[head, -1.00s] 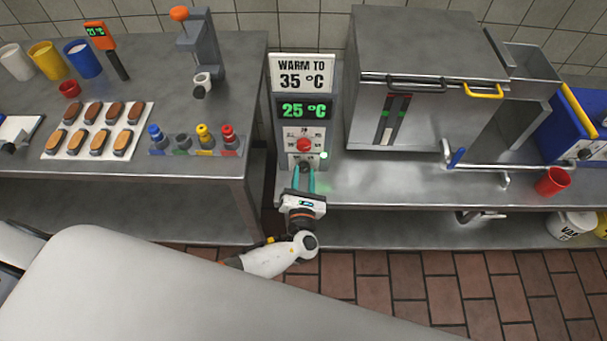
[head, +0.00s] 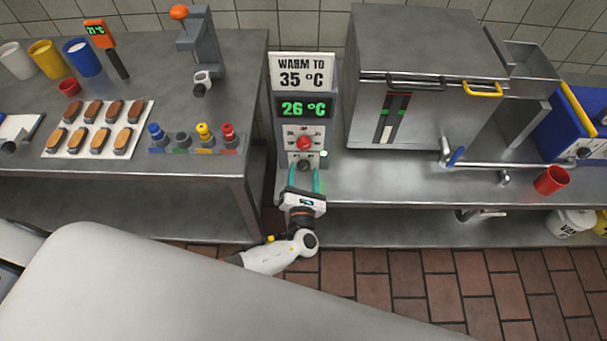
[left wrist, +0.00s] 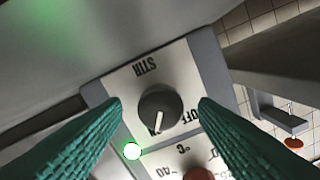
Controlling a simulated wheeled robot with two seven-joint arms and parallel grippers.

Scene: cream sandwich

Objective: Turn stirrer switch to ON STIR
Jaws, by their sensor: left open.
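The control box (head: 283,140) stands at the shelf's left end, with a green display (head: 304,107) reading 26 °C. Below its red dial (head: 304,143) is the dark stirrer switch (head: 304,164). In the left wrist view the switch (left wrist: 160,104) is a round black knob with a white pointer line toward the picture's bottom, near a partly hidden label. STIR (left wrist: 145,68) is printed above it and OFF (left wrist: 192,117) to its right. My left gripper (head: 304,180) is open just in front of the switch, its green fingers either side and apart from it.
A sign (head: 302,72) on the box says WARM TO 35 °C. A lit indicator (left wrist: 132,151) sits beside the knob. A steel tank (head: 425,85) stands right of the box, and a table (head: 215,105) with buns and coloured valves stands left.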

